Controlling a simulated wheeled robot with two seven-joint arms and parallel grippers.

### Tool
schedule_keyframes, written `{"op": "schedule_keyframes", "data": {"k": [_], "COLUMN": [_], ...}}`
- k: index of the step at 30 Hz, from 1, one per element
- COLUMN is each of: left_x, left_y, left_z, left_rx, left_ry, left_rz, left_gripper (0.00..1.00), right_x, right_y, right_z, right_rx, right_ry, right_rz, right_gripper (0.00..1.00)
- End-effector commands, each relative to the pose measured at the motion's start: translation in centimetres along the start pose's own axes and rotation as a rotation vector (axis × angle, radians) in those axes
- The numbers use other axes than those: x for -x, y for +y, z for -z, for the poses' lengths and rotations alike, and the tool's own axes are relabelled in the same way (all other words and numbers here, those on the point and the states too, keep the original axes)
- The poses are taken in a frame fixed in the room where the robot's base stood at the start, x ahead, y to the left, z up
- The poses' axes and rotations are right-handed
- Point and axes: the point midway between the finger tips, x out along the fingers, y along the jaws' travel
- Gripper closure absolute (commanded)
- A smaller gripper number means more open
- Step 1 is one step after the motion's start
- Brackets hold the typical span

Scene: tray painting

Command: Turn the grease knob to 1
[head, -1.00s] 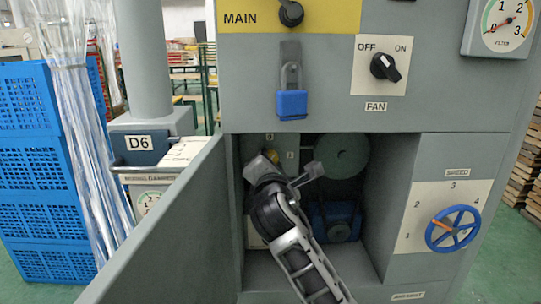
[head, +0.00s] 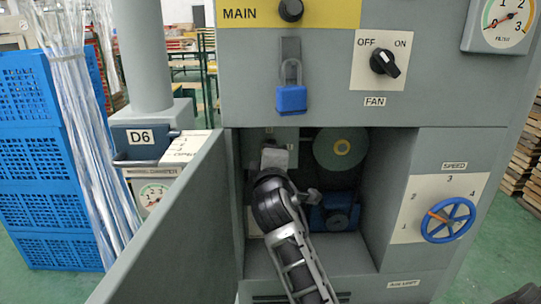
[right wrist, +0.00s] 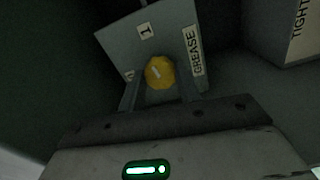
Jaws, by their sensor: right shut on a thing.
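The grease knob (right wrist: 160,72) is yellow with a pale mark. It sits on a grey panel (right wrist: 120,45) with a "1" label above it and a GREASE label on the right. A second label at the left is too dim to read. My right gripper (right wrist: 159,92) has one finger on each side of the knob and is shut on it. In the head view my right gripper (head: 274,158) reaches into the open cabinet bay (head: 375,200) and hides the knob. I cannot tell the knob's exact setting. My left gripper is not in view.
The open door (head: 165,235) stands left of the bay. A green disc (head: 325,150) and a blue unit (head: 337,220) are inside it, right of my gripper. The blue padlock (head: 291,100) hangs above. The blue speed wheel (head: 447,220) is at the right.

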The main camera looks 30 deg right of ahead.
Motion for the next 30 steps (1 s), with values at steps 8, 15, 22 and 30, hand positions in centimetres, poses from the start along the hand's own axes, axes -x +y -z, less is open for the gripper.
{"op": "schedule_keyframes", "data": {"k": [8, 15, 22, 30], "left_x": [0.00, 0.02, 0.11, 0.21], "left_y": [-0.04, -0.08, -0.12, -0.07], "left_z": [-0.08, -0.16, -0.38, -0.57], "left_rx": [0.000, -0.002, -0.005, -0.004], "left_ry": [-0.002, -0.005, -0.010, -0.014], "left_rz": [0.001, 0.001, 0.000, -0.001], "left_gripper": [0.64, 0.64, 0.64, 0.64], "right_x": [0.02, 0.01, 0.01, 0.01], "right_y": [-0.22, -0.22, -0.23, -0.18], "right_z": [0.02, 0.00, 0.00, 0.00], "right_rx": [-0.110, -0.140, -0.143, -0.141], "right_ry": [-0.001, -0.001, -0.001, 0.000], "right_rz": [0.005, 0.005, 0.005, 0.004], "right_gripper": [0.89, 0.89, 0.89, 0.45]}}
